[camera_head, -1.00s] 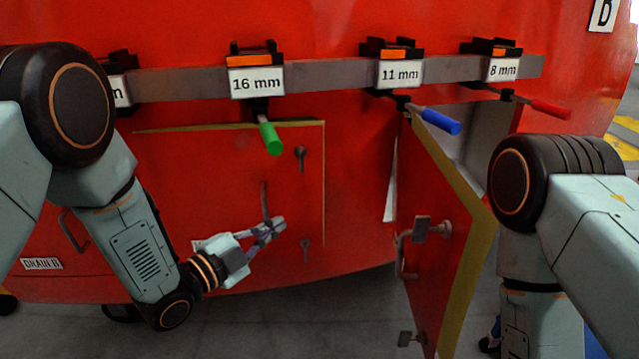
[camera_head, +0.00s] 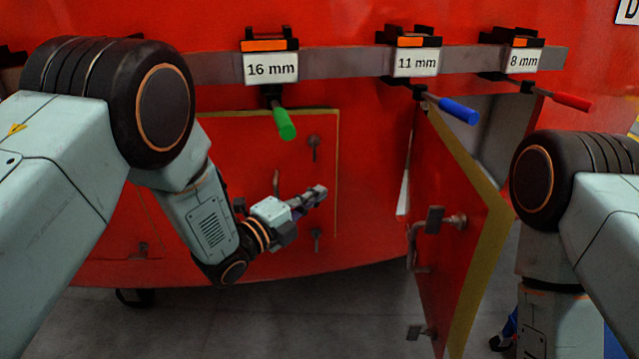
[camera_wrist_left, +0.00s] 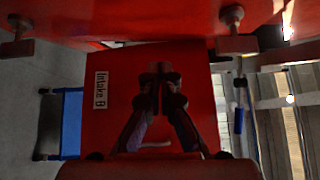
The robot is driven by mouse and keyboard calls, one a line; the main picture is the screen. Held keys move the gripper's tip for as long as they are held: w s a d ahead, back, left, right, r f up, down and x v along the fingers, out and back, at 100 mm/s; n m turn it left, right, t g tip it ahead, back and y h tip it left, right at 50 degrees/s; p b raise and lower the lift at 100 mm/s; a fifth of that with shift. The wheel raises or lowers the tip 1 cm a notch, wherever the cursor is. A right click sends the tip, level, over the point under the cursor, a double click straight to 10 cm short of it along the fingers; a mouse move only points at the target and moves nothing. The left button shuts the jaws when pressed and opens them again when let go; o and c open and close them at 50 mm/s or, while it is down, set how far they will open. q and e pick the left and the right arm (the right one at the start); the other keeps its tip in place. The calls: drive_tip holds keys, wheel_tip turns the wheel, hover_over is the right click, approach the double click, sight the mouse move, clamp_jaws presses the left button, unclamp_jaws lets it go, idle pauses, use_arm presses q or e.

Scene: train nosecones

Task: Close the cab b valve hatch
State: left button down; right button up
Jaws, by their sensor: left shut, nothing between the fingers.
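One red hatch door (camera_head: 455,245) with a yellow edge stands swung open at the right in the head view. It has two dark latches and a handle (camera_head: 415,247); no label naming it is readable there. My left gripper (camera_head: 320,191) is shut and empty, pointing right, left of the open door and apart from it in the picture. In the left wrist view its fingers (camera_wrist_left: 160,75) are together in front of a red panel (camera_wrist_left: 105,125) labelled "Intake B". My right arm (camera_head: 575,225) is right of the door; its gripper is not visible.
A shut red hatch (camera_head: 260,155) with latches is behind my left gripper. Above, a grey rail (camera_head: 345,61) carries labelled holders with green (camera_head: 283,122), blue (camera_head: 459,110) and red (camera_head: 571,102) handled tools. The blue and red ones jut out near the open door's top.

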sight(330, 174)
use_arm(q)
drive_tip(key=shift+w+d+r+b, duration=0.1)
drive_tip(key=shift+w+d+b, duration=0.15)
drive_tip(key=shift+w, duration=1.15)
drive_tip(key=shift+w+d+b, duration=0.2)
drive_tip(key=shift+w, duration=1.15)
drive_tip(key=shift+d, duration=0.1)
drive_tip(key=shift+w+a, duration=0.15)
drive_tip(key=shift+a, duration=0.05)
